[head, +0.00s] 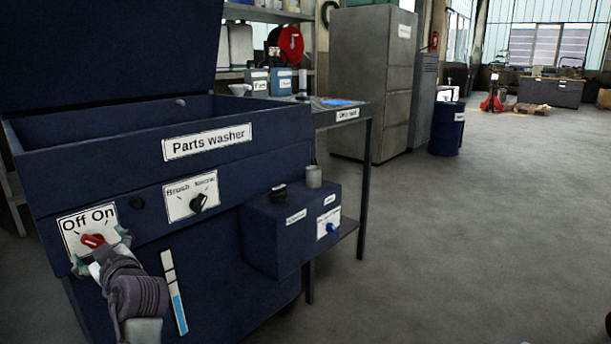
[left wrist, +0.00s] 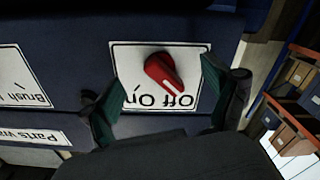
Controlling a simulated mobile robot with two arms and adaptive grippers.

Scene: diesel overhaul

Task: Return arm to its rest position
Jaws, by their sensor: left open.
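My left gripper (head: 101,252) is at the front of the blue parts washer (head: 120,175), at the Off/On plate. Its fingers are open on either side of the red knob (head: 93,240). In the left wrist view the left gripper (left wrist: 160,100) shows its two fingertips apart, with the red knob (left wrist: 164,73) between them and a visible gap to each finger. The knob's pale pointer mark points toward the lower right in the wrist view. My right gripper is not in view.
A Brush knob plate (head: 190,196) is right of the Off/On plate. A blue box (head: 292,228) juts from the washer's front right, beside a table (head: 368,125). A grey cabinet (head: 372,85) and blue drum (head: 447,128) stand behind. The floor (head: 470,240) at right is clear.

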